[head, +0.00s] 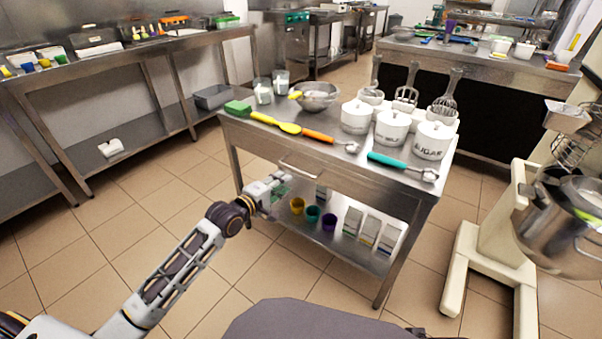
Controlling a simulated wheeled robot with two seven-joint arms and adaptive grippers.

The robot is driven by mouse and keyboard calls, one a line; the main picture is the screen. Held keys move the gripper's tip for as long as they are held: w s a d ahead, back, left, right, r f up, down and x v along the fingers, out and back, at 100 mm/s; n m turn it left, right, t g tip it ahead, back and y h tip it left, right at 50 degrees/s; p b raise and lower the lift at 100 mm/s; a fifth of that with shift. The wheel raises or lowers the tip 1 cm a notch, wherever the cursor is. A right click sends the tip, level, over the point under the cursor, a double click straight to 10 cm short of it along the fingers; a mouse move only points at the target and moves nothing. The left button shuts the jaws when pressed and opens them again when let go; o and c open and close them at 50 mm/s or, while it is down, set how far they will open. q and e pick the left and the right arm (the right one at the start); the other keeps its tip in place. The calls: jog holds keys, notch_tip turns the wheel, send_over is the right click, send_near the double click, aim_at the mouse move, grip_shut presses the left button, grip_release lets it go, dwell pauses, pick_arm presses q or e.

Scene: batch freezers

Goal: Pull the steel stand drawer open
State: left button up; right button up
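The steel stand (345,166) is a metal table with a lower shelf in the middle of the head view. Its drawer front (335,182) faces me under the tabletop and looks flush with the frame. A pale bar handle (301,173) runs across the drawer front. My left gripper (284,183) is just below and left of the handle, near the front of the stand. I cannot tell whether its fingers touch the handle or how far apart they are. My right gripper is out of view.
The stand top holds white canisters (390,127), a steel bowl (315,97), whisks and colored utensils. Cups (312,214) and cartons sit on its lower shelf. A mixer (497,235) stands at the right. Tiled floor (200,262) is open in front and left.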

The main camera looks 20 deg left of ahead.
aim_at(301, 171)
pick_arm(q)
jog(key=b+x, duration=0.3)
jog(key=x, duration=0.8)
jog(key=shift+w+d+b, duration=0.1)
jog(key=shift+w+b, duration=0.2)
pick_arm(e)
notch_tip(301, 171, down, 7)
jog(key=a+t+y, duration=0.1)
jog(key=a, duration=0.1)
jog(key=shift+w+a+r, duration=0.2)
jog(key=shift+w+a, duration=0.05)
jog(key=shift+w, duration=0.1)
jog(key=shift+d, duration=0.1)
pick_arm(q)
grip_shut()
